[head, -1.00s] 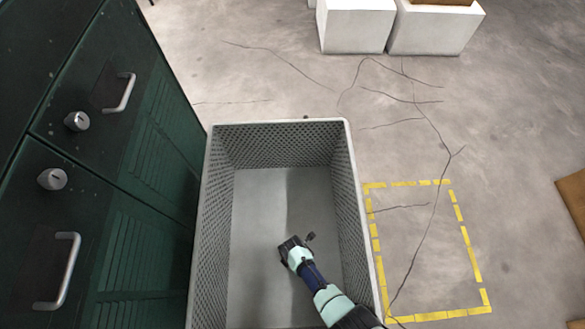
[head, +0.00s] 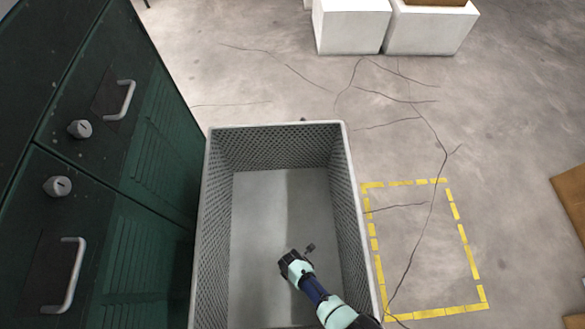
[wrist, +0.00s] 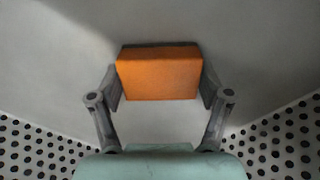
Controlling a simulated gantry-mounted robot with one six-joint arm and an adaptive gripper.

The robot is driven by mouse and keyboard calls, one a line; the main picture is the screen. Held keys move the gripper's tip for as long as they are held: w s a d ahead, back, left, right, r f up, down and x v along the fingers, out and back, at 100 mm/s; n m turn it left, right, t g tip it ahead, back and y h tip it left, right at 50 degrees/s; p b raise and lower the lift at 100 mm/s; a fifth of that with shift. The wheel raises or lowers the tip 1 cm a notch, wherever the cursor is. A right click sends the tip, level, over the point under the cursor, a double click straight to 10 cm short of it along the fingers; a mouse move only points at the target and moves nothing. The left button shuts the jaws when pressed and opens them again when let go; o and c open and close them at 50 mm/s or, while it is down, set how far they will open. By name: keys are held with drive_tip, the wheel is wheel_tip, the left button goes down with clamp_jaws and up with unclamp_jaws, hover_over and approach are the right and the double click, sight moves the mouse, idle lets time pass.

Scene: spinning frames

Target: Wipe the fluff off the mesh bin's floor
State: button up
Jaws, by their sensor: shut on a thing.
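The mesh bin (head: 208,200) stands open-topped, with a plain grey floor (head: 258,225) and perforated walls. My gripper (head: 292,268) is inside it, over the right part of the floor. In the wrist view my gripper (wrist: 160,82) is shut on an orange sponge (wrist: 158,78), held from both sides, with a dark strip along its far edge. The sponge is hidden in the head view. I cannot tell whether it touches the floor. I can make out no fluff in either view; the floor under and behind my arm is hidden.
Dark green lockers (head: 150,150) with handles stand close along the bin's left side. Yellow dashed tape (head: 465,250) marks bare concrete to the right. White blocks (head: 352,25) stand at the back, and a brown board (head: 572,200) lies at the far right.

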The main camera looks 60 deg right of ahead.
sight(288, 249)
drive_tip(key=shift+w+a, duration=0.15)
drive_tip(key=shift+w, duration=0.1)
drive_tip(key=shift+w+a, duration=0.1)
drive_tip(key=shift+w, duration=0.1)
drive_tip(key=shift+w+a, duration=0.15)
drive_tip(key=shift+a, duration=0.05)
idle(0.3)
drive_tip(key=shift+w+d, duration=0.1)
drive_tip(key=shift+w+d+b, duration=0.45)
drive_tip(key=shift+w+d, duration=0.05)
drive_tip(key=shift+d, duration=0.3)
drive_tip(key=shift+w+d+b, duration=0.45)
drive_tip(key=shift+w+d, duration=0.05)
drive_tip(key=shift+d, duration=0.3)
drive_tip(key=shift+w+d+b, duration=0.45)
drive_tip(key=shift+w+d, duration=0.1)
drive_tip(key=shift+d, duration=0.3)
drive_tip(key=shift+w+d+b, duration=0.45)
drive_tip(key=shift+w+d, duration=0.05)
drive_tip(key=shift+d, duration=0.35)
